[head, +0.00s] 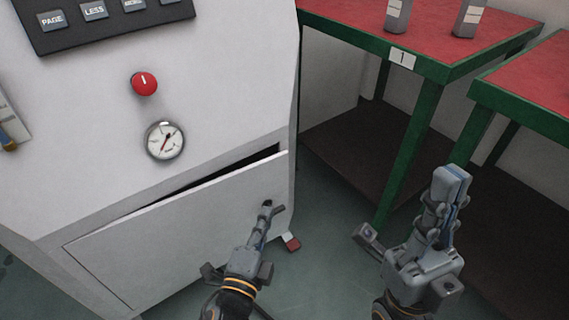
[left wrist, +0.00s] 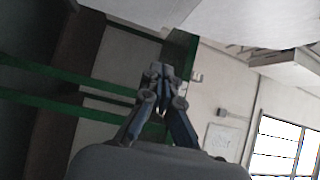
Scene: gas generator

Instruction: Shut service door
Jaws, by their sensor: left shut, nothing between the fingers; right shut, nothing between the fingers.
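The service door (head: 180,225) is a white panel low on the white generator cabinet (head: 225,75). It is slightly ajar, with a dark gap along its top edge, widest toward the right. My left gripper (head: 267,205) is shut and empty, its tip in front of the door's right part in the head view; I cannot tell whether it touches. It also shows in the left wrist view (left wrist: 158,72), fingers together. My right gripper (head: 451,180) is shut and empty, raised to the right of the cabinet, away from the door.
A green-framed table with a red top (head: 350,25) stands right of the cabinet, and a second table (head: 530,80) is further right. A red knob (head: 144,83) and a gauge (head: 165,140) sit above the door.

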